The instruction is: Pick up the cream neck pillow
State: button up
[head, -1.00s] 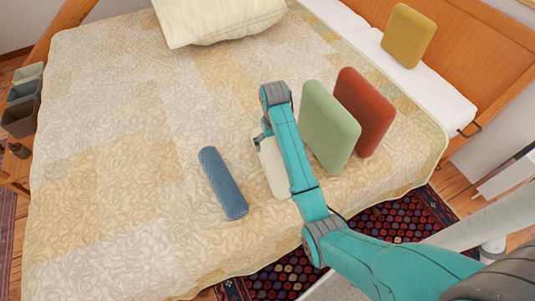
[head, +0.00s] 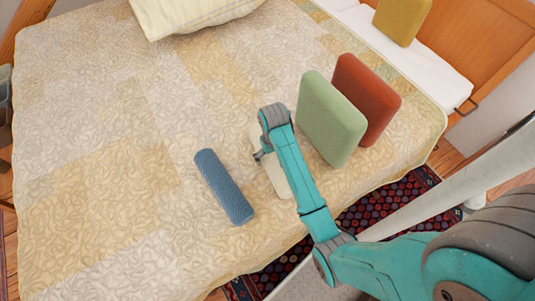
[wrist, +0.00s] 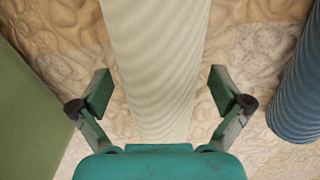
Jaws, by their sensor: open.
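The cream neck pillow (head: 279,183) is a ribbed roll lying on the bed, partly hidden behind my arm in the head view. In the wrist view the cream neck pillow (wrist: 155,60) runs from the top edge down between my fingers. My gripper (wrist: 160,92) is open, with one finger on each side of the pillow and a gap between each finger and the pillow. In the head view my gripper (head: 260,156) is mostly hidden by my own wrist.
A blue roll (head: 223,186) lies to the left of the cream one. A green cushion (head: 330,118) and a red cushion (head: 368,95) stand to the right. A yellow cushion (head: 402,18) and a large cream pillow (head: 190,14) are farther back. The quilt (head: 90,150) at left is clear.

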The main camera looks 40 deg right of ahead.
jog(key=shift+f, duration=0.75)
jog(key=c, duration=1.3)
jog(key=shift+c, duration=0.2)
jog(key=shift+r, duration=0.15)
